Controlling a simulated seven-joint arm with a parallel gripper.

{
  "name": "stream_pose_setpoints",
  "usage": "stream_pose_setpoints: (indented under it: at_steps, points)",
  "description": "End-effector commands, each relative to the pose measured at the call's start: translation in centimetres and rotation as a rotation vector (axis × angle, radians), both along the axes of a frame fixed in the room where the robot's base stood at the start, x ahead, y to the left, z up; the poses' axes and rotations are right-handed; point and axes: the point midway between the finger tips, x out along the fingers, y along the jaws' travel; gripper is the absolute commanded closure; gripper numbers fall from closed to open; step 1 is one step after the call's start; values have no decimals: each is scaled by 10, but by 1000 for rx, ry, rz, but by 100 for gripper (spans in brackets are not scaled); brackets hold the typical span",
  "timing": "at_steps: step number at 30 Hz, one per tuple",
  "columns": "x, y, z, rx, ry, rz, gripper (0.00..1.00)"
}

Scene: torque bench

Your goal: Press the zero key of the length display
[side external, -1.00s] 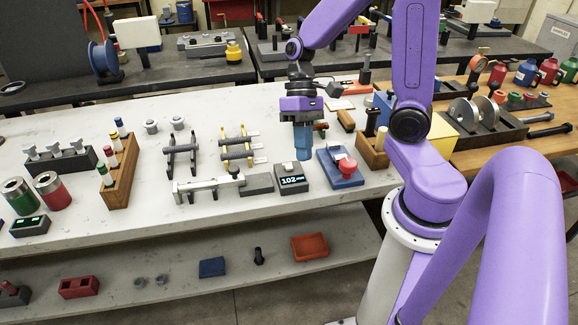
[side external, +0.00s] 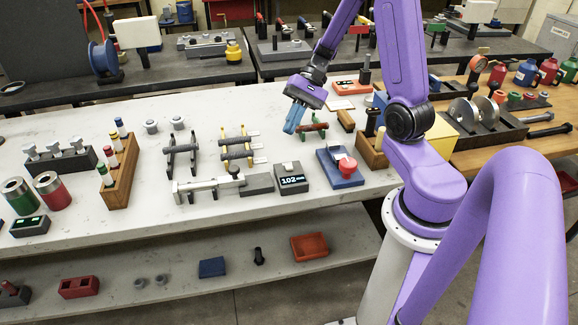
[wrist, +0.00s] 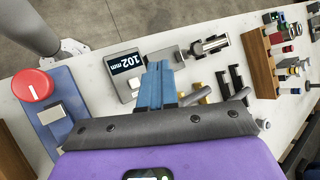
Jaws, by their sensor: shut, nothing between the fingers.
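The length display (side external: 292,180) is a small dark grey box with a lit screen reading 102 mm, on the light bench top. It also shows in the wrist view (wrist: 123,68), left of my fingertips.
A blue base (side external: 341,168) with a red knob stands right of the display. A grey block (side external: 257,184) and a caliper-like tool (side external: 208,185) lie to its left. Racks with rods (side external: 238,148) stand behind left. The bench front edge is just before the display.

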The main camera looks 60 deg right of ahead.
Motion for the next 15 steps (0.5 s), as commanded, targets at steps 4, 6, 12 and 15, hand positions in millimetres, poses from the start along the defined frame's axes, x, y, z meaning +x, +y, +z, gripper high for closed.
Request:
stream_pose_setpoints:
  at_steps: [4, 6, 12, 15]
  points:
    - [0, 0, 0, -1, 0, 1, 100]
    - [0, 0, -1, 0, 0, 2, 100]
    - [0, 0, -14, 2, 3, 1, 100]
    - [-1, 0, -26, 2, 5, 1, 100]
